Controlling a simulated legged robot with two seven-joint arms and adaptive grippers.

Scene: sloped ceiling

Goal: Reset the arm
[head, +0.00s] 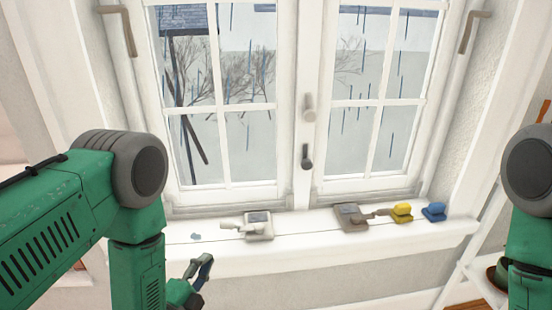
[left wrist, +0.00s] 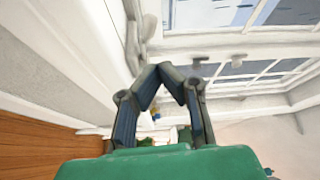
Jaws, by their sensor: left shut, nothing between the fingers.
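My left arm comes in from the left in the head view, with its gripper (head: 203,262) low in front of the window sill. The left wrist view shows its two fingers (left wrist: 163,72) with their tips together and nothing between them. The gripper is apart from the sill and its objects. My right arm shows at the right edge of the head view, but its gripper is out of frame.
The white sill (head: 300,245) bears a white device (head: 259,226), a grey-brown device (head: 350,217), a yellow block (head: 402,212) and a blue block (head: 434,212). Behind it is a closed double window with a dark handle (head: 306,157). The sill's middle front is clear.

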